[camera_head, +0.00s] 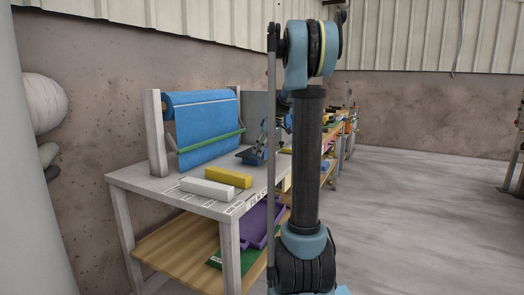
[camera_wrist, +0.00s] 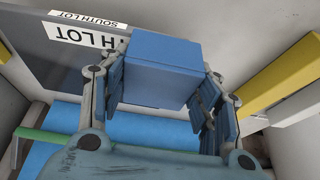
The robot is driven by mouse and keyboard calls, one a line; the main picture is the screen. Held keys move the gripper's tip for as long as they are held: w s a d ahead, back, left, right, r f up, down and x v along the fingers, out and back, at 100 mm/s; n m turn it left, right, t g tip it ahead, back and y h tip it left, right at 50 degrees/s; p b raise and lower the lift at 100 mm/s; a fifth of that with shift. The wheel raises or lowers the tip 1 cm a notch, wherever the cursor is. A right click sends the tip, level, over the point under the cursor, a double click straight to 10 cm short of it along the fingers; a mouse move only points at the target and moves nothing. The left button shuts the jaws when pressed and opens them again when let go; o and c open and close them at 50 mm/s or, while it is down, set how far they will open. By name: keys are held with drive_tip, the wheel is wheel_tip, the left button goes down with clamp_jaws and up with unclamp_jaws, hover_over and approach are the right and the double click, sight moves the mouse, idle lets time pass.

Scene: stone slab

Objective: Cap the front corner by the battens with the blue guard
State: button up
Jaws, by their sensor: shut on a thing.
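The blue guard (camera_wrist: 163,72) is a blocky blue piece between the two fingers of my gripper (camera_wrist: 160,85) in the wrist view. The fingers press on its left and right sides. In the head view my gripper (camera_head: 258,150) is low over the far right part of the grey table, partly hidden behind my arm. A yellow batten (camera_head: 229,177) and a white batten (camera_head: 206,190) lie side by side nearer the table's front. They also show at the right of the wrist view, yellow (camera_wrist: 275,83) and white (camera_wrist: 300,105). I cannot tell whether the guard touches a corner.
A blue roll of sheet (camera_head: 205,128) with a green bar stands at the table's back left. A dark grey surface (camera_wrist: 38,70) with "LOT" labels lies beyond the guard. A purple tray (camera_head: 258,222) sits on the lower wooden shelf.

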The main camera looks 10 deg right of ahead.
drive_tip(key=shift+f, duration=1.35)
drive_tip(key=o, duration=1.1)
drive_tip(key=shift+c, duration=0.2)
drive_tip(key=v, duration=1.1)
drive_tip(key=s+a+f+m, duration=0.2)
drive_tip(key=s, duration=0.8)
drive_tip(key=s+f+m+h, duration=0.1)
drive_tip(key=s+f+m, duration=0.1)
drive_tip(key=s+f, duration=0.5)
drive_tip(key=s+a+f+m+h, duration=0.1)
drive_tip(key=s+f+m, duration=0.2)
drive_tip(key=s+f, duration=0.5)
drive_tip(key=s+f+m+h, duration=0.1)
drive_tip(key=s+f+m, duration=0.2)
drive_tip(key=s+f, duration=0.5)
drive_tip(key=s, duration=0.8)
drive_tip(key=shift+s+a+h, duration=0.35)
drive_tip(key=shift+s+h, duration=0.05)
